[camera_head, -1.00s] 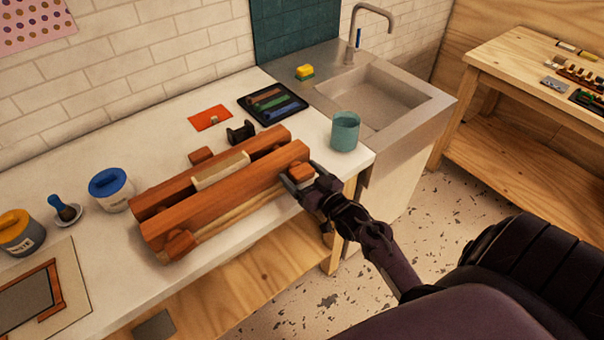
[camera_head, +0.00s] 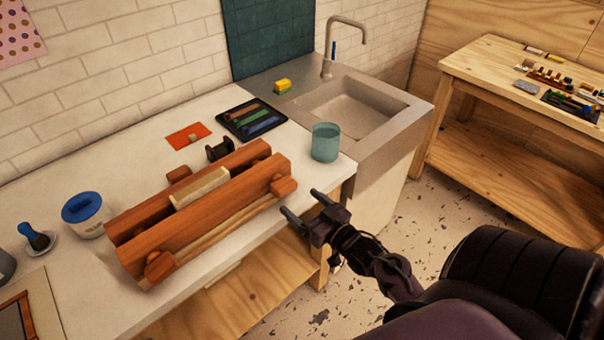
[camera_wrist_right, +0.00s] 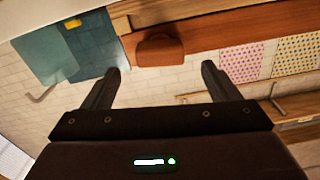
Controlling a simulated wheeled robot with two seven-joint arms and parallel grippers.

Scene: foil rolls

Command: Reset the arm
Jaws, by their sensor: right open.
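My right gripper (camera_head: 305,205) is open and empty in the head view, off the front edge of the counter. It is a short way to the right of the wooden roll press (camera_head: 203,220). The press has reddish-brown beams with a pale strip between them and knobs at the ends. The near right knob (camera_head: 283,186) is clear of my fingers. In the right wrist view my open fingers (camera_wrist_right: 160,85) also show, with a brown knob (camera_wrist_right: 160,50) beyond and between them. My left gripper is not in view.
A teal cup (camera_head: 325,143) stands near the counter's right end, by the sink (camera_head: 352,108). A black tray (camera_head: 230,125) with coloured rolls, an orange card (camera_head: 188,136) and a blue-lidded tub (camera_head: 84,215) are on the white counter. Speckled floor lies open to the right.

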